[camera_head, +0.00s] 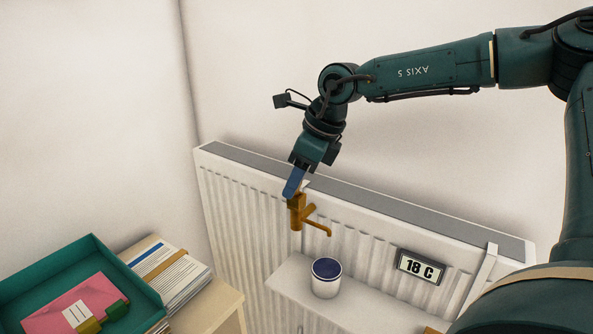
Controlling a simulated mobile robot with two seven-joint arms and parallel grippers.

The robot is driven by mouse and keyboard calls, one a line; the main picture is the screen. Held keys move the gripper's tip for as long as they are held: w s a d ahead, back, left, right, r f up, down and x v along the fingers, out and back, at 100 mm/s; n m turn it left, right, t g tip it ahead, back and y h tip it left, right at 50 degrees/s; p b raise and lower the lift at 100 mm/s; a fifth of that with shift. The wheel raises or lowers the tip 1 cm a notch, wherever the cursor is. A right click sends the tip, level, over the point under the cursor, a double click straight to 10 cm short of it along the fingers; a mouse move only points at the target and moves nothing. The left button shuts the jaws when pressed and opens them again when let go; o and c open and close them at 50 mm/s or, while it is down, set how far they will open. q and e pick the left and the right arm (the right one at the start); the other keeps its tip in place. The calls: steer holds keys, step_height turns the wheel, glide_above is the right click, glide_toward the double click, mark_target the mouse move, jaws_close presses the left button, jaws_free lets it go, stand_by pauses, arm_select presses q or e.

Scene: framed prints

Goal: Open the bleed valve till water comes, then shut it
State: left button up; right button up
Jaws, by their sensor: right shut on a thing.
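The brass-coloured bleed valve (298,216) stands at the top of the white radiator, its thin spout pointing right and bending down at the tip. My right gripper (292,184) comes down from above and is shut on the top of the valve. The blue part there hides the valve's top, so how far it is turned cannot be told. A white cup (325,287) with a dark blue top surface stands on a white shelf below the spout. No stream of water shows between spout and cup. My left gripper is not in view.
The radiator (366,232) runs along the wall, with a display reading 18 C (420,267) at its right. The white shelf (372,311) has free room right of the cup. A teal tray (40,280) and a paper stack (168,275) lie at the lower left.

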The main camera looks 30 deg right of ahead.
steer(key=n, duration=0.2)
steer(key=n+g+y, duration=0.1)
steer(key=n, duration=0.1)
steer(key=shift+n+g+p, duration=0.3)
steer(key=shift+n+p, duration=0.1)
steer(key=n+g, duration=0.1)
steer(key=n, duration=0.4)
steer(key=shift+g+y, duration=0.3)
steer(key=shift+g, duration=0.1)
steer(key=o, duration=1.1)
steer(key=shift+c, duration=0.2)
